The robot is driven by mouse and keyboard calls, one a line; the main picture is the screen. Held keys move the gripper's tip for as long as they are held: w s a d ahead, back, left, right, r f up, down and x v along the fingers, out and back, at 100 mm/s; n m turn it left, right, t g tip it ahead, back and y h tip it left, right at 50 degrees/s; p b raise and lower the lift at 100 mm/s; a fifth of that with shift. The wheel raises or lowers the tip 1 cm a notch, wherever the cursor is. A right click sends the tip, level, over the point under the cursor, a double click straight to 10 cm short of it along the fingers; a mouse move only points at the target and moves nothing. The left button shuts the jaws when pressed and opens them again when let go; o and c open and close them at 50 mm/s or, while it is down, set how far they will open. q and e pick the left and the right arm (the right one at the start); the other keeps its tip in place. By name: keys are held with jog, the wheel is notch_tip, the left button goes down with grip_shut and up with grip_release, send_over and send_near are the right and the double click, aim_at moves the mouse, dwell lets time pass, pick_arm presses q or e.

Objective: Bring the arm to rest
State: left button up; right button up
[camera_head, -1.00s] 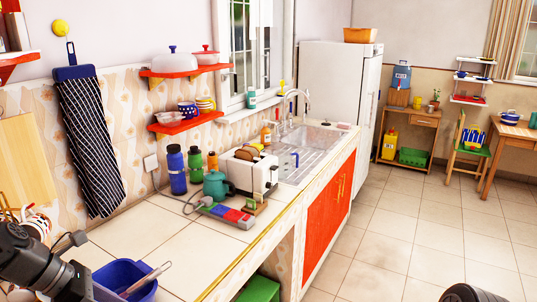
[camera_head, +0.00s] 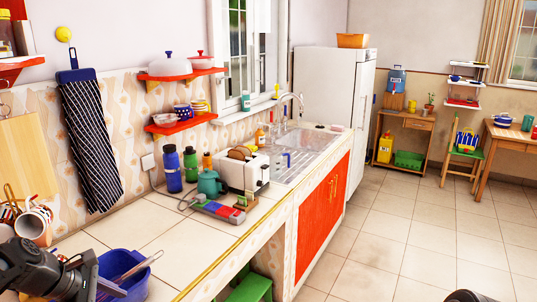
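My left arm comes in at the lower left, dark grey and black. Its gripper end (camera_head: 84,274) is beside and partly in front of a blue basin (camera_head: 138,285) on the counter. The fingers cannot be made out clearly, so whether they are open or shut is unclear. A dark rounded part, probably of my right arm, shows at the bottom edge right of centre, over the floor. My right gripper is not in view.
Pans stand on red wall shelves (camera_head: 182,123). A navy striped cloth (camera_head: 91,145) hangs left. The tiled floor (camera_head: 400,230) at right is clear.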

pick_arm(q)
jog(key=w+d+f+m+y, duration=0.1)
jog(key=d+f+m, duration=0.25)
jog(key=f, duration=0.35)
jog(key=d+f+m+y, duration=0.15)
jog(key=f+m, duration=0.25)
jog(key=f, duration=0.4)
jog(key=w+d+f+m, duration=0.1)
jog(key=d+f+m, duration=0.3)
jog(key=f, duration=0.3)
jog(key=s+d+f+m+g+h, duration=0.1)
jog(key=s+d+f+m, duration=0.3)
jog(key=s+d+f, duration=0.4)
jog(key=s+d+f+m+g+h, duration=0.1)
jog(key=s+d+f+m+g, duration=0.2)
jog(key=s+d+f, duration=0.4)
jog(key=s+d, duration=0.4)
jog(key=s, duration=0.3)
jog(key=shift+s+d+f+m+g, duration=0.15)
jog(key=shift+d+f+m+g, duration=0.1)
jog(key=shift+f+m+g, duration=0.15)
jog(key=shift+h, duration=0.25)
